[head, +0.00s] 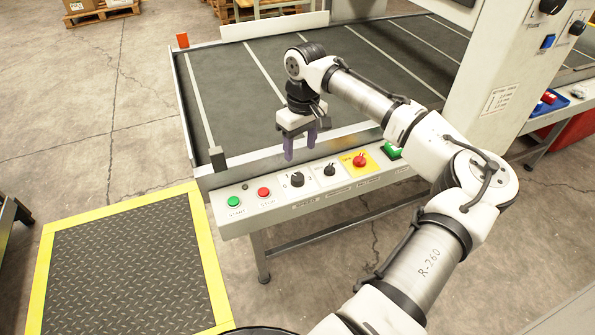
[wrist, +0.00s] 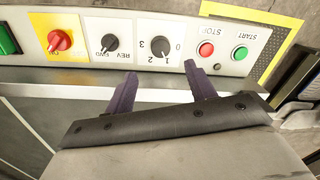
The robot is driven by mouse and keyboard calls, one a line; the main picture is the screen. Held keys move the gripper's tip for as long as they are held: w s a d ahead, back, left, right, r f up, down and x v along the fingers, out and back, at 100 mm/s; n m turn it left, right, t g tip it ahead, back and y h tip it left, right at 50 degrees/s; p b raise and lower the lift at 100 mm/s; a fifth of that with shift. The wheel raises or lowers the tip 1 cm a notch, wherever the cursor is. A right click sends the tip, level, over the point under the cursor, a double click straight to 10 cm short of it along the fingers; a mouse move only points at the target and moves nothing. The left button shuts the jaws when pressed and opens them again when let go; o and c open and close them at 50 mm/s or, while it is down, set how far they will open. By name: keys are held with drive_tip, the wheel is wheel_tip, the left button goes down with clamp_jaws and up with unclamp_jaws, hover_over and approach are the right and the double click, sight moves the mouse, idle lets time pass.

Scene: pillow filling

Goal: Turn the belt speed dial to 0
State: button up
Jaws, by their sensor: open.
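The belt speed dial (head: 297,179) is a black knob on a white plate marked 0 to 3, on the control panel along the conveyor's front edge. In the wrist view the dial (wrist: 160,46) appears upside down, and I cannot tell for sure which number it points at. My gripper (head: 300,149) is open and empty, with purple fingers pointing down, above and just behind the dial. In the wrist view my gripper (wrist: 160,78) has its two fingers spread below the dial plate, apart from the knob.
Left of the dial are a red STOP button (head: 264,192) and a green START button (head: 234,201). Right of it are a REV/FWD knob (head: 329,169), a red knob on yellow (head: 360,160) and a green switch (head: 391,151). The conveyor belt (head: 240,90) behind is empty.

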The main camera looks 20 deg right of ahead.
sight(298, 176)
drive_tip(key=f, duration=0.9)
drive_tip(key=shift+a+f+p, duration=0.3)
drive_tip(key=shift+f, duration=0.05)
drive_tip(key=shift+c, duration=0.3)
drive_tip(key=c, duration=0.9)
